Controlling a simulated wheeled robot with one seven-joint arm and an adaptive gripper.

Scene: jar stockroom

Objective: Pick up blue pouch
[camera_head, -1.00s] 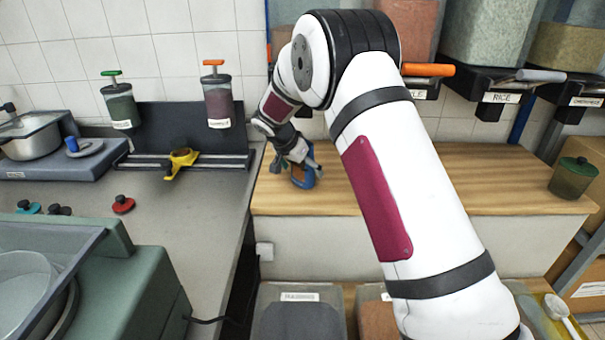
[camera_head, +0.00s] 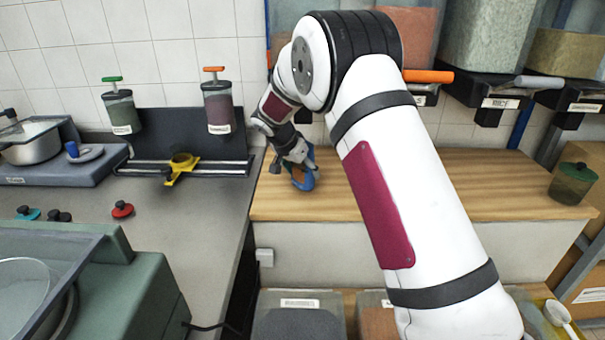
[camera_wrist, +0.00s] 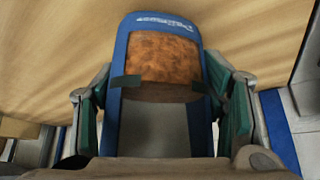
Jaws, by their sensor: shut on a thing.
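The blue pouch (camera_wrist: 160,24) has a clear window that shows brown-orange contents. In the wrist view it stands between the two green-padded fingers of my gripper (camera_wrist: 170,90), with a pad against each side. In the head view the pouch (camera_head: 309,178) is at the left part of the wooden counter. My gripper (camera_head: 293,168) is shut on it there, and hides part of it. I cannot tell whether the pouch's base touches the counter.
The wooden counter (camera_head: 430,185) is largely clear, with a green-lidded jar (camera_head: 573,183) at its right end. Dispensers with an orange handle (camera_head: 428,76) and a grey handle (camera_head: 538,81) hang above. A yellow holder (camera_head: 181,167) sits on a rail at left.

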